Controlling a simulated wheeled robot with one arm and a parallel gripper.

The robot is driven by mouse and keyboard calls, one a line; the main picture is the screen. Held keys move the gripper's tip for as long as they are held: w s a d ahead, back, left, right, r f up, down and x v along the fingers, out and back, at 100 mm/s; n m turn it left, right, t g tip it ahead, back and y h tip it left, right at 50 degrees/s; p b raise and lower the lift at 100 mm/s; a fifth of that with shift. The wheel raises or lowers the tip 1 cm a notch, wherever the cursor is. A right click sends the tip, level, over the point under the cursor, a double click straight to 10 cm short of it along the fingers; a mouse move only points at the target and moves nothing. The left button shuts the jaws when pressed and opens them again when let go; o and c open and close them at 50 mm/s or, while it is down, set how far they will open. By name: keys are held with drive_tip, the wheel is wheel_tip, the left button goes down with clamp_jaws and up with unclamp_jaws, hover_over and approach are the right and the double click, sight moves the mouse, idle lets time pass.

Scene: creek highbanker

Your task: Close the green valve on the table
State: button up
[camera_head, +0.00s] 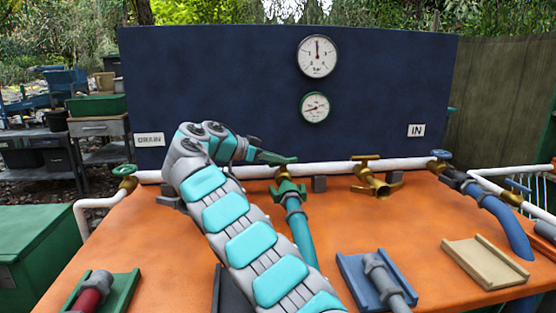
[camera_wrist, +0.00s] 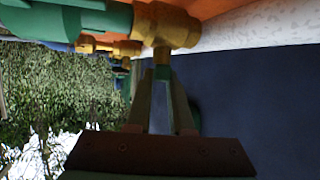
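The green valve (camera_head: 290,190) sits on the white pipe at the back of the orange table (camera_head: 335,240), with a green handle on top and a teal hose below. My gripper (camera_head: 272,157) reaches in from the left at the height of the handle and partly covers it. In the wrist view, my gripper's two fingers (camera_wrist: 161,80) stand apart, with a narrow teal-green part between their tips, just beside a brass body (camera_wrist: 165,25). Whether the fingers press on that part cannot be seen.
A brass valve (camera_head: 375,182) is right of the green valve. A dark blue panel (camera_head: 230,80) with gauges rises behind. Blue (camera_head: 352,275) and tan (camera_head: 487,262) trays lie in front.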

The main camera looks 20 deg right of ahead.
drive_tip(key=o, duration=0.4)
drive_tip(key=shift+o, duration=0.2)
drive_tip(key=v, duration=0.7)
drive_tip(key=shift+a, duration=0.35)
drive_tip(key=shift+r, duration=0.1)
